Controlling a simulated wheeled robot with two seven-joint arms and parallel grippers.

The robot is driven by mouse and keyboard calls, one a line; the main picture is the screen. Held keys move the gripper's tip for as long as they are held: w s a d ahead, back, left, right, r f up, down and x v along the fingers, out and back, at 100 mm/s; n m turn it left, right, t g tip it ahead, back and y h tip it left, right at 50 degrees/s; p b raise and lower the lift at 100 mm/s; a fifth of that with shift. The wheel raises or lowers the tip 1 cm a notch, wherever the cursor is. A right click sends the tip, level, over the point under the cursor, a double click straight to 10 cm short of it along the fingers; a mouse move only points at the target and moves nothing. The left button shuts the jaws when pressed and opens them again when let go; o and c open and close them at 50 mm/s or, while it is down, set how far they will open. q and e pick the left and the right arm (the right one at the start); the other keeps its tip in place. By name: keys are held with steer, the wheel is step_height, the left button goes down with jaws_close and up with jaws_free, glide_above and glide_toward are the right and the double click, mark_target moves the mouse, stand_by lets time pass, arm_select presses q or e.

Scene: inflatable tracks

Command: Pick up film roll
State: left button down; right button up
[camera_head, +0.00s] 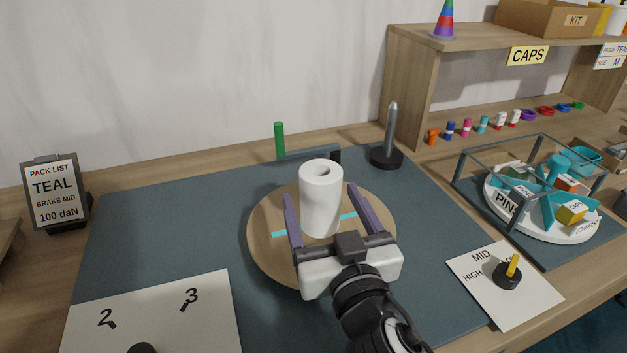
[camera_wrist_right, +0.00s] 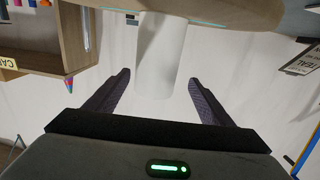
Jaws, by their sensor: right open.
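The film roll (camera_head: 321,198) is a white upright cylinder with a hole in its top. It stands on a round wooden turntable (camera_head: 266,242) marked with a teal stripe. My right gripper (camera_head: 321,202) is open, with one purple-grey finger on each side of the roll. In the right wrist view the roll (camera_wrist_right: 161,65) shows between and beyond the two fingers (camera_wrist_right: 158,85), with a visible gap on each side. Part of the roll's lower side is close to the gripper in the head view. My left gripper is not in view.
A dark mat (camera_head: 150,230) covers the table. A green post (camera_head: 280,140) and a grey spindle (camera_head: 391,135) stand behind the turntable. At right are a framed round tray (camera_head: 545,232) and a lever card (camera_head: 505,285). A numbered card (camera_head: 150,325) lies front left.

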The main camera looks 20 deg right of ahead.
mark_target(316, 171)
steer(key=w, duration=0.3)
steer(key=shift+d+r+p, duration=0.15)
steer(key=shift+p, duration=0.15)
steer(key=w, duration=0.1)
steer(key=w+p, duration=0.1)
steer(key=w, duration=0.1)
steer(key=w+d, duration=0.1)
steer(key=w, duration=0.1)
steer(key=shift+r, duration=0.25)
steer(key=shift+w, duration=0.3)
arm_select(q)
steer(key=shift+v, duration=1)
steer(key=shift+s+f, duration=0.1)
arm_select(e)
steer(key=shift+c, duration=0.4)
steer(key=c, duration=1.4)
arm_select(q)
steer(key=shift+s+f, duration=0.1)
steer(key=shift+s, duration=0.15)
